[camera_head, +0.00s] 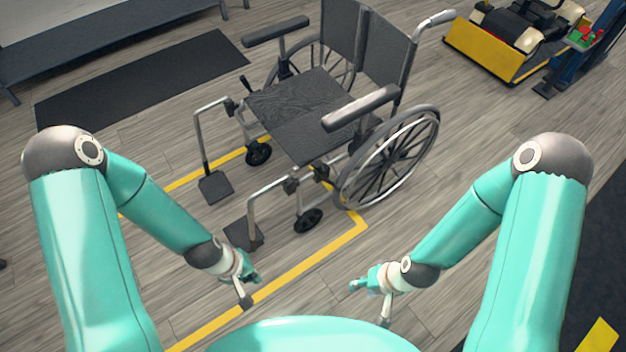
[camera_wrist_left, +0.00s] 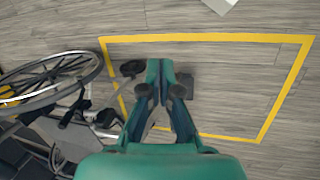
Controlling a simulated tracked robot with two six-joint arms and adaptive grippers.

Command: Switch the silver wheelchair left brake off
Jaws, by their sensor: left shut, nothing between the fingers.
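The silver wheelchair (camera_head: 300,105), with black seat and armrests, stands upright in the middle of the head view, its footrests toward the lower left. Its near large wheel (camera_head: 390,158) is at the right. The left brake lever cannot be clearly made out beside that wheel; the near armrest covers part of the area. My left gripper (camera_head: 252,278) is shut and empty, low near the yellow floor line, in front of the near footplate (camera_head: 243,235). In the left wrist view the fingers (camera_wrist_left: 162,66) are together, with a wheel (camera_wrist_left: 45,80) at the left. My right gripper (camera_head: 357,286) is apart from the chair; its opening is too small to judge.
A yellow line (camera_head: 310,264) marks the floor around the chair's front. A dark mat (camera_head: 150,80) and a bench (camera_head: 110,30) are at the upper left. A yellow-fronted machine (camera_head: 490,50) stands at the upper right.

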